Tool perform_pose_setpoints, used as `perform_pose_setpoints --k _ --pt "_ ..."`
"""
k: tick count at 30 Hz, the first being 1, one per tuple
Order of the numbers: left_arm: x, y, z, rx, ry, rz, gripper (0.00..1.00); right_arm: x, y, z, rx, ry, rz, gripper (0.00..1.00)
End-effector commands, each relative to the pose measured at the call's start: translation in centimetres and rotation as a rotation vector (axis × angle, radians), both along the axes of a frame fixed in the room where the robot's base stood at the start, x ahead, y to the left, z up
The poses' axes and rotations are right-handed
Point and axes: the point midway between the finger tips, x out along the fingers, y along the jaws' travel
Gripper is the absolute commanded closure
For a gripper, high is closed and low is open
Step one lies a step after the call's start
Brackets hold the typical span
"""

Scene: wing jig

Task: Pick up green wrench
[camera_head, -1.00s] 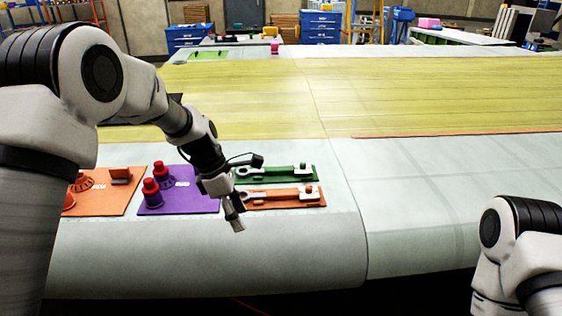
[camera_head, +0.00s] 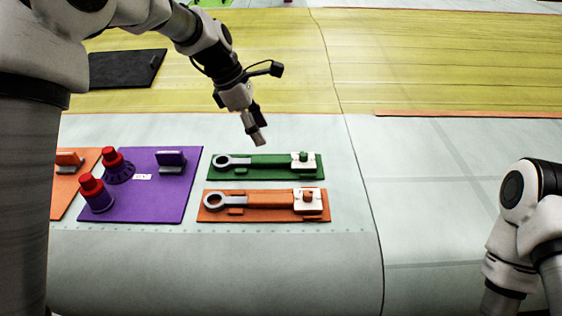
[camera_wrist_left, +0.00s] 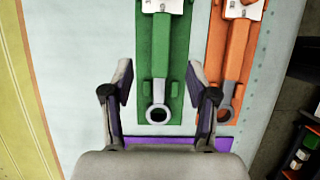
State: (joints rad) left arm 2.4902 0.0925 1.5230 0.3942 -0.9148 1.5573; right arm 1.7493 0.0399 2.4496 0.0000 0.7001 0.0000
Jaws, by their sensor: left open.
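The green wrench (camera_head: 262,161) lies on a green mat (camera_head: 307,175) on the pale wing surface. It has a grey ring end at the left and a white block with a green knob at the right. In the left wrist view the wrench (camera_wrist_left: 160,58) runs upward from its ring end, which lies between and beyond the fingers. My left gripper (camera_head: 254,131) is open and empty, above the wing near the mat's far edge; its fingers also show in the left wrist view (camera_wrist_left: 160,92). My right arm shows at the right edge, but its gripper is hidden.
An orange wrench (camera_head: 262,200) lies on an orange mat just nearer. A purple mat (camera_head: 165,205) with red-capped parts is at the left, beside another orange mat (camera_head: 62,190). A black mat (camera_head: 125,68) lies on the yellow area. The wing right of the wrenches is clear.

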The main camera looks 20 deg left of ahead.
Motion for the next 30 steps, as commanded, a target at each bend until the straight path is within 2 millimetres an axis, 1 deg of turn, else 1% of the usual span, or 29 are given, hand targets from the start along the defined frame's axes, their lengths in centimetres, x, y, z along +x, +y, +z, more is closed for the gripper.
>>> perform_pose_setpoints --k 1,3,11,14,15,18,21,30 --pt "0.0 0.0 -0.9 0.0 -0.001 0.0 0.42 0.0 0.0 -1.0 0.0 0.0 0.0 0.45" --pt "0.0 -0.1 -1.5 0.0 0.0 0.0 0.42 0.0 0.0 -1.2 0.0 0.0 0.0 0.45" --pt "0.1 -1.2 -4.2 0.0 0.003 0.0 0.42 0.0 0.0 0.0 0.0 0.0 0.0 0.45" --pt "-0.1 -1.8 -5.8 0.001 0.005 -0.001 0.42 0.0 0.0 0.9 0.0 0.0 0.0 0.45" --pt "-0.1 -2.1 -6.7 0.002 0.005 -0.001 0.42 0.0 0.0 1.0 0.0 0.0 0.0 0.45" --pt "0.1 -2.5 -8.0 0.002 0.002 0.001 0.42 0.0 0.0 1.1 0.0 0.0 0.0 0.45" --pt "0.2 -2.7 -8.4 0.001 0.0 0.0 0.42 0.0 0.0 1.1 0.0 0.0 0.0 0.45" --pt "0.2 -2.7 -8.4 0.001 0.0 0.0 0.42 0.0 0.0 1.1 0.0 0.0 0.0 0.45"
